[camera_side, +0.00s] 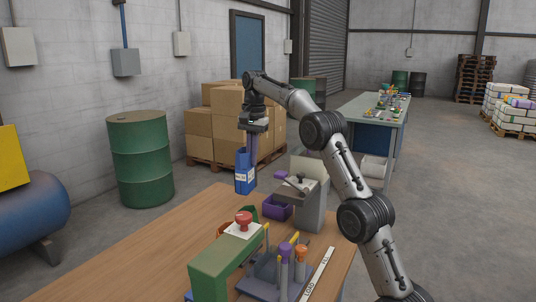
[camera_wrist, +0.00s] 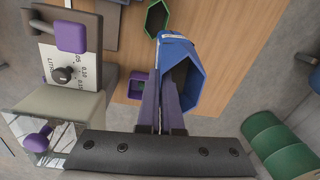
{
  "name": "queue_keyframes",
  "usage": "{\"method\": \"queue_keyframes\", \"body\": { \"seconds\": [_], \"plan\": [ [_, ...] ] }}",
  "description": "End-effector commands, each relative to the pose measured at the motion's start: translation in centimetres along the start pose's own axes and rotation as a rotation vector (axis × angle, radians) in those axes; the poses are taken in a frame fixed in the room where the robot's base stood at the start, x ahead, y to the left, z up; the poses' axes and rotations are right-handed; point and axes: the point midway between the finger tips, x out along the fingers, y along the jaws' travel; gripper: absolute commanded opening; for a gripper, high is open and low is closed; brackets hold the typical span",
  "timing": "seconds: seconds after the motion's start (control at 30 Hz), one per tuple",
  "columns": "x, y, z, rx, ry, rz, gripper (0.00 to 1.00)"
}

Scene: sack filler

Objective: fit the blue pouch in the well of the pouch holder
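The blue pouch (camera_side: 245,178) hangs upright below my gripper (camera_side: 250,151), above the table. In the wrist view the pouch (camera_wrist: 194,92) shows a dark, open hexagonal mouth. The purple fingers of my gripper (camera_wrist: 163,76) are closed on its near wall in that view. A green-rimmed hexagonal opening (camera_wrist: 147,20) on the table appears to be the pouch holder's well; it looks empty. In the side view its green part (camera_side: 249,213) is partly hidden behind the red button box. The pouch is clear of it, higher up and farther toward the back.
A grey dispenser (camera_side: 309,207) with purple knobs stands right of the pouch, a purple bin (camera_side: 277,208) below its spout. A green box with a red button (camera_side: 243,219) and a tool rack (camera_side: 278,279) stand nearer. The table's left part (camera_side: 160,250) is clear.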

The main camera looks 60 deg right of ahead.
Motion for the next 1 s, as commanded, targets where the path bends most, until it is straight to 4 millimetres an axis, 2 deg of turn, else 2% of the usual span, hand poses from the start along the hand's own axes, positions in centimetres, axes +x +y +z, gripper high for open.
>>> {"method": "queue_keyframes", "body": {
  "seconds": [0.03, 0.3, 0.5, 0.7, 0.87, 1.0],
  "plan": [
    [0.5, -1.1, 2.0, -0.043, -0.005, 0.003, 0.00],
    [4.1, -5.5, 10.5, -0.338, -0.021, 0.002, 0.00],
    [7.1, -7.6, 16.8, -0.625, -0.038, 0.002, 0.00],
    [10.3, -8.7, 22.5, -0.942, -0.056, 0.002, 0.00],
    [12.4, -8.9, 25.0, -1.158, -0.068, 0.002, 0.00],
    [13.5, -8.9, 25.1, -1.278, -0.074, 0.001, 0.00]
  ]
}}
